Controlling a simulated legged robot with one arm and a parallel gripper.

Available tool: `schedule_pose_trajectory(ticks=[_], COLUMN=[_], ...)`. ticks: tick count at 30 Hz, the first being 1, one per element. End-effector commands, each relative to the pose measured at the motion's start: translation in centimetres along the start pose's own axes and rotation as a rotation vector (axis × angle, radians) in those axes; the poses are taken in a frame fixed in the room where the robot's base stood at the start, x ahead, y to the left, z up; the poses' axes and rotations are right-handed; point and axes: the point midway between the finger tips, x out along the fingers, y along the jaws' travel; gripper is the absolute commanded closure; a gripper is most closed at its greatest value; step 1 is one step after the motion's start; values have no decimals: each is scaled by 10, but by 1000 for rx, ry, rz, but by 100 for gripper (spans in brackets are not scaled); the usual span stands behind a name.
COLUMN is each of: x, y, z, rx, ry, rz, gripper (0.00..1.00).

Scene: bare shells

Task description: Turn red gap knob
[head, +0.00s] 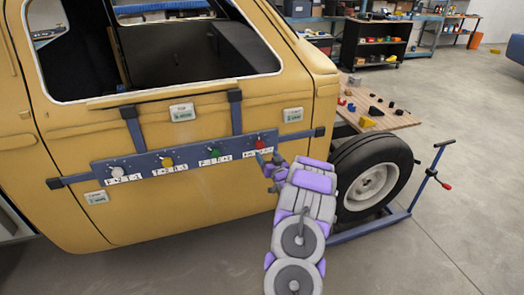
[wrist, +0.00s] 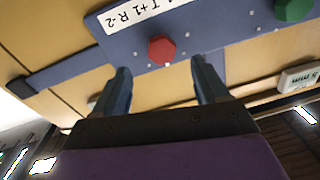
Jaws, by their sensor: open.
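The red knob (head: 259,144) is the rightmost knob on a blue panel (head: 140,160) strapped across the yellow vehicle door. In the wrist view the red knob (wrist: 161,49) is a faceted knob on the panel, with a white label (wrist: 145,18) beside it. My gripper (head: 268,165) is close to the panel's right end, just below the red knob. In the wrist view my gripper (wrist: 160,75) is open, its two fingers pointing toward the panel. The knob shows beyond the gap between the fingertips, and nothing is held. Contact with the knob is not visible.
Green (head: 214,153), yellow (head: 167,162) and white (head: 117,171) knobs sit to the left on the same panel. Small tags (head: 292,114) are on the door. A wheel (head: 372,180), a blue stand (head: 400,220) and a wooden table (head: 385,115) are to the right.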

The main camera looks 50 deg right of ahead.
Motion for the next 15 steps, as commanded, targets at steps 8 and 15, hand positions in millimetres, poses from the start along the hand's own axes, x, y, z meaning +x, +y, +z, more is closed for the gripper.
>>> schedule_pose_trajectory(ticks=[8, 15], x=[40, 60], y=[-2, -1], z=[1, 1], rx=[0, 0], ry=[1, -1], rz=[-1, -1], gripper=[26, 26])
